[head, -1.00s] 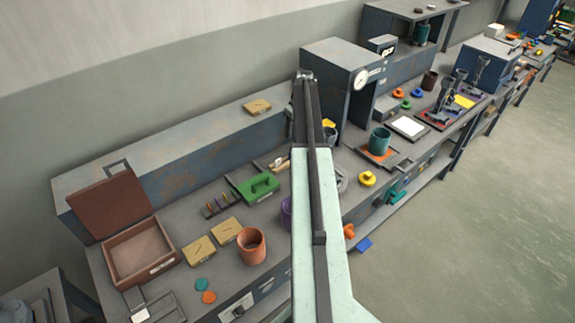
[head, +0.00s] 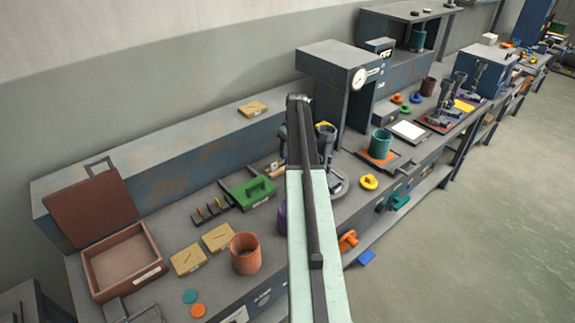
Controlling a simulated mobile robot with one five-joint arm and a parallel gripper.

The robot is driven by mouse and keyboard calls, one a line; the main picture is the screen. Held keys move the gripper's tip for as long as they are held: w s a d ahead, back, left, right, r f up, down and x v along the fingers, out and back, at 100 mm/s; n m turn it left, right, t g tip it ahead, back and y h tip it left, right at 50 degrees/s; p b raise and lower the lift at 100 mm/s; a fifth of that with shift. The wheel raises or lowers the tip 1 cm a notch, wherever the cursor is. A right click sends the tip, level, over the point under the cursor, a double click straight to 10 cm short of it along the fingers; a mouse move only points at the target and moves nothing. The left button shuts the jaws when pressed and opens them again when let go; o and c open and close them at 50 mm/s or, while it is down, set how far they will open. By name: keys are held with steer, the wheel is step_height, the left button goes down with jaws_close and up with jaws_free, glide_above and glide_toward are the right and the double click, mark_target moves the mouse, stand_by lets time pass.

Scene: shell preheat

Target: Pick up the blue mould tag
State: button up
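No piece in the head view is clearly marked as the blue mould tag. A flat blue piece (head: 366,257) lies low, below the front edge of the bench, and may be it. Round teal (head: 190,297) and orange (head: 198,310) discs lie at the front left. My arm rises through the middle of the view, with my gripper (head: 298,100) at its far end, over the bench. Its fingers are too small to make out, and the arm hides part of the bench.
An open brown box (head: 125,262), a terracotta cup (head: 245,254) and a green block (head: 248,192) stand on the left of the bench. A grey press (head: 330,70) stands behind my arm. A teal cup (head: 380,143) is to the right. The floor at right is clear.

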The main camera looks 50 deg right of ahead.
steer(key=f+b, duration=0.2)
steer(key=f, duration=0.1)
steer(key=f+b, duration=0.1)
steer(key=shift+w+a+f, duration=0.1)
steer(key=shift+w+f, duration=0.05)
steer(key=shift+w, duration=0.2)
steer(key=shift+r, duration=0.2)
jaws_close()
step_height(320, 180, up, 10)
steer(key=p, duration=1)
steer(key=shift+r+p, duration=0.25)
steer(key=shift+p, duration=0.15)
